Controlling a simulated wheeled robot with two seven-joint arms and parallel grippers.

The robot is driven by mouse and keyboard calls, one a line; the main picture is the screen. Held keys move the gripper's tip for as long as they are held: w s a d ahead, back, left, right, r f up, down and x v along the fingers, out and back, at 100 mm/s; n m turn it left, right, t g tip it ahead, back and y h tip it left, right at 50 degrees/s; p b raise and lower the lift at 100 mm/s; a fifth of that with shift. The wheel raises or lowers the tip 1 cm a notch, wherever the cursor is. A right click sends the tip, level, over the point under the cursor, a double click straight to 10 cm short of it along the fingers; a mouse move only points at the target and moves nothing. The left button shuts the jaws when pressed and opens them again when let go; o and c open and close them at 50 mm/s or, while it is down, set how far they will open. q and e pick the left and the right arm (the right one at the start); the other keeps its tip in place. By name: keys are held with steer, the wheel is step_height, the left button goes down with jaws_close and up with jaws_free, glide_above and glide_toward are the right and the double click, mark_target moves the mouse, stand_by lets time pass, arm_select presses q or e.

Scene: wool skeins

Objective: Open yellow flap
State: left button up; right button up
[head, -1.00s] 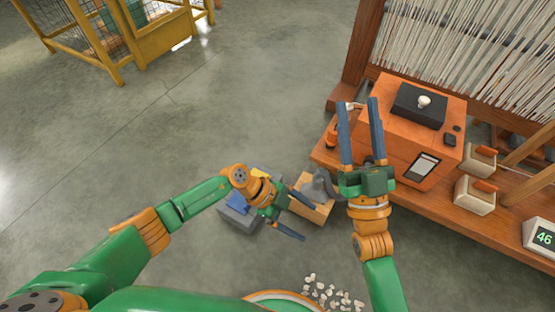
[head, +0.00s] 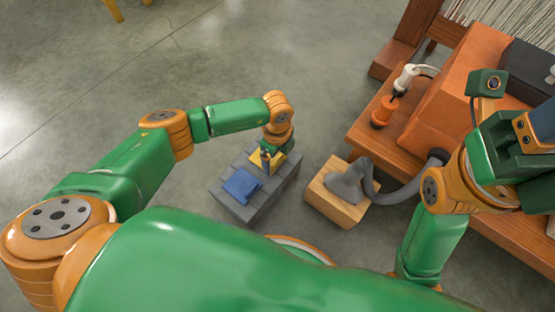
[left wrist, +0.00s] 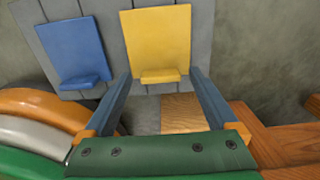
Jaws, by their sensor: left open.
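The yellow flap (left wrist: 157,38) faces me in the left wrist view, flat against a grey panel, with a small yellow lip at its lower edge. It shows in the head view (head: 281,160) as a small patch, partly hidden by my left gripper. My left gripper (left wrist: 160,75) is open, with one finger on each side of the lip; I cannot tell whether they touch it. In the head view my left gripper (head: 267,160) points down over the grey box (head: 226,200). My right gripper (head: 528,135) is at the right edge, its fingertips cut off.
A blue flap (left wrist: 72,50), also with a lip, sits left of the yellow one. A wooden block (head: 335,208) with a grey hose piece (head: 350,180) stands right of the box. The wooden bench (head: 371,135) fills the right side.

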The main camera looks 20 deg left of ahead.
arm_select(q)
steer(key=shift+f, duration=0.1)
jaws_close()
stand_by(0.4)
